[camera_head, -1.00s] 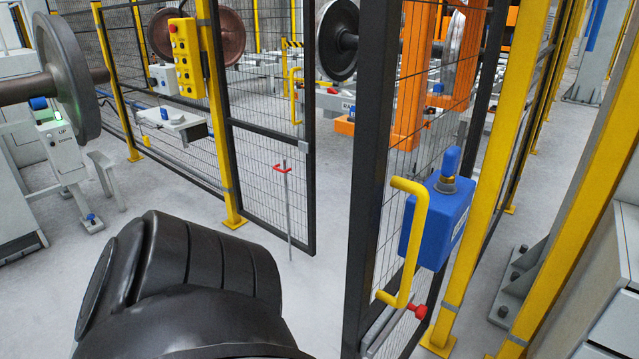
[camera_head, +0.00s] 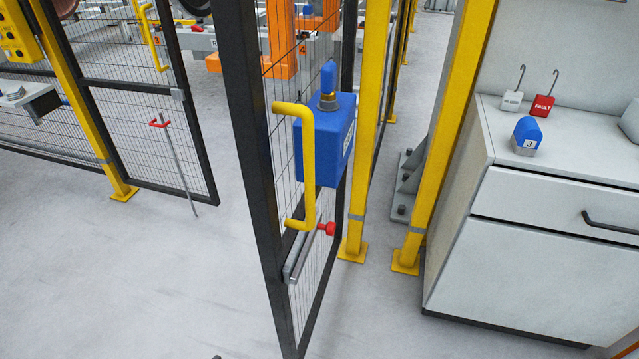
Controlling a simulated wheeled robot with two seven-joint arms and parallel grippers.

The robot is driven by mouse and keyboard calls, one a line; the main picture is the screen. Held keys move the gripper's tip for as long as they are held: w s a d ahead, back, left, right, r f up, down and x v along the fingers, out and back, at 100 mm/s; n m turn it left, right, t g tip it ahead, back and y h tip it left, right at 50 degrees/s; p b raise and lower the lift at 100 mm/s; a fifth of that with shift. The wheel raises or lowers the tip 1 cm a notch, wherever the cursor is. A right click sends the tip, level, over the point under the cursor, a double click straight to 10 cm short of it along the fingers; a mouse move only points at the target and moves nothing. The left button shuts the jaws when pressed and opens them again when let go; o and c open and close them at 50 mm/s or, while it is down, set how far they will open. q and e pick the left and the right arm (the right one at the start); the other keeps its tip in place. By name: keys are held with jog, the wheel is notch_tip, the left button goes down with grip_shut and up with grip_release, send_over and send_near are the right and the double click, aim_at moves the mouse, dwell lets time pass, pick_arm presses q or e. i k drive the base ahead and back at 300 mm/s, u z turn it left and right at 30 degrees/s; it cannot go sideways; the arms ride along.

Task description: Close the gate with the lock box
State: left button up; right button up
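The gate leaf (camera_head: 250,170) with a black frame and wire mesh stands open, swung toward me from the yellow post (camera_head: 365,130). The blue lock box (camera_head: 325,140) is fixed on it, with a blue key-like knob (camera_head: 328,78) upright on top. A yellow pull handle (camera_head: 308,165) is in front of the box. Below it are a grey bolt bar (camera_head: 300,258) and a red knob (camera_head: 327,229). The other gate leaf (camera_head: 135,100) is at the left, with a red-handled drop rod (camera_head: 175,165).
A grey cabinet (camera_head: 545,235) stands at the right. On it are a blue piece marked 3 (camera_head: 526,134), a red FAULT tag (camera_head: 543,106) and a white tag (camera_head: 511,100). A second yellow post (camera_head: 452,130) stands beside it. Floor at the lower left is clear.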

aim_at(323, 130)
jog(key=u, duration=0.95)
jog(key=k, duration=0.65)
jog(key=z, duration=0.3)
jog(key=i, duration=1.05)
